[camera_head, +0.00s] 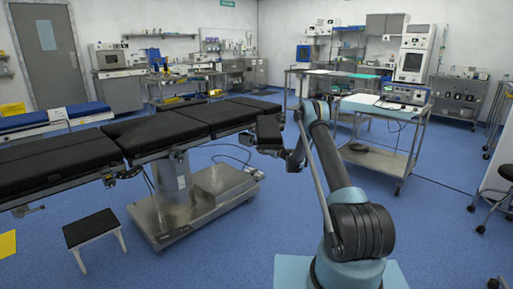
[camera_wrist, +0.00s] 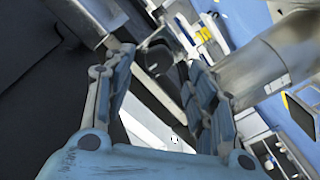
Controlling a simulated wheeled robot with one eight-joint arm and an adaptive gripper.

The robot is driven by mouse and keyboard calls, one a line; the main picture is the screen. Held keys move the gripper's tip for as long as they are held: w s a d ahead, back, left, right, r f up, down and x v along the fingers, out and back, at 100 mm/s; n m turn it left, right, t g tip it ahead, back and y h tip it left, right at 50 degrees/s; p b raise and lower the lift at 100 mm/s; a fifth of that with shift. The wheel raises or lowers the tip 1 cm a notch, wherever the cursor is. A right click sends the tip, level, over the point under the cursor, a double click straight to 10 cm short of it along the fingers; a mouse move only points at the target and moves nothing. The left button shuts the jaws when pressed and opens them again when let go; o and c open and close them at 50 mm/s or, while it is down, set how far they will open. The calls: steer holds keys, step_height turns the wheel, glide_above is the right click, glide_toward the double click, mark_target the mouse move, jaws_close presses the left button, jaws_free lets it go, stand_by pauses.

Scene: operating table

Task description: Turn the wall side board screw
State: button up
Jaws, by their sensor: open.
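The operating table (camera_head: 150,132) with black pads stands left of my arm in the head view. Its small end board (camera_head: 268,128) lies close to my gripper (camera_head: 294,160), which is small and partly hidden by my arm there. In the wrist view, my gripper (camera_wrist: 158,62) is open, with one blue-grey finger on each side. A dark knob-like part (camera_wrist: 160,60) on a metal fitting shows between the fingertips. It may be the side board screw; I cannot tell whether the fingers touch it. A black pad (camera_wrist: 30,100) fills the left of the wrist view.
A metal cart (camera_head: 385,105) with devices stands right of my arm. A black-topped step stool (camera_head: 91,228) is at the lower left. The table's metal base (camera_head: 225,185) stands on blue floor. Open floor (camera_head: 240,255) lies in front of it.

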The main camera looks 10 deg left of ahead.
mark_target(255, 142)
steer(key=shift+x, duration=2.15)
